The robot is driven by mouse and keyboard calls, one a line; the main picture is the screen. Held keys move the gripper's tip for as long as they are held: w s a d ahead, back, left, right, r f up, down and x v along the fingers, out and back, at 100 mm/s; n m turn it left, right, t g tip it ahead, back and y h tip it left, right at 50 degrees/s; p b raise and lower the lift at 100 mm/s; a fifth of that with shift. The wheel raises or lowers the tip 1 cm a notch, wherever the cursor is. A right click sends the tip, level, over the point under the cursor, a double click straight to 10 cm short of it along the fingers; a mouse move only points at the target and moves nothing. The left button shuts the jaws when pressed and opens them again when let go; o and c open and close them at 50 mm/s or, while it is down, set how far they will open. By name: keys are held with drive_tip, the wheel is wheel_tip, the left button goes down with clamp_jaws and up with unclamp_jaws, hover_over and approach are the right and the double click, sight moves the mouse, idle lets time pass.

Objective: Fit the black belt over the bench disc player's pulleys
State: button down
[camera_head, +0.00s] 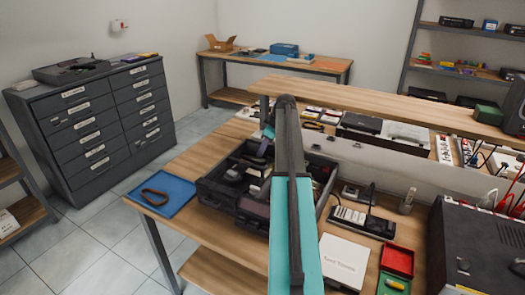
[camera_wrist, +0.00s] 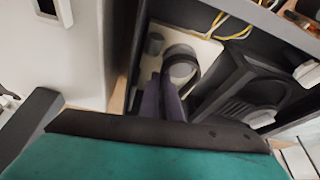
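The disc player (camera_head: 228,208) is an open dark case on the wooden bench, with its inner parts exposed. In the wrist view, a cream plate inside it (camera_wrist: 205,50) carries a large dark round pulley (camera_wrist: 181,63) and a small dark pulley (camera_wrist: 154,44). My gripper (camera_wrist: 168,84) reaches down into the case, its dark fingers close together beside the large pulley. I cannot tell whether they hold anything or touch the pulley. A dark brown belt-like loop (camera_head: 155,197) lies on the blue mat (camera_head: 176,205) left of the player. No belt is clearly distinguishable at the pulleys.
A white box (camera_head: 343,262), red and green trays (camera_head: 397,261) and a dark instrument (camera_head: 480,245) stand right of my arm. A raised wooden shelf (camera_head: 400,105) runs behind. Yellow wires (camera_wrist: 231,33) and a black grilled part (camera_wrist: 245,95) lie near my gripper.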

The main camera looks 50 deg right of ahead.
drive_tip(key=shift+f, duration=0.1)
drive_tip(key=c, duration=1.9)
unclamp_jaws()
drive_tip(key=shift+f, duration=0.1)
drive_tip(key=shift+a, duration=0.1)
drive_tip(key=b+v, duration=0.1)
drive_tip(key=v, duration=0.6)
drive_tip(key=shift+d+r, duration=0.3)
drive_tip(key=shift+r, duration=0.1)
drive_tip(key=shift+r, duration=0.15)
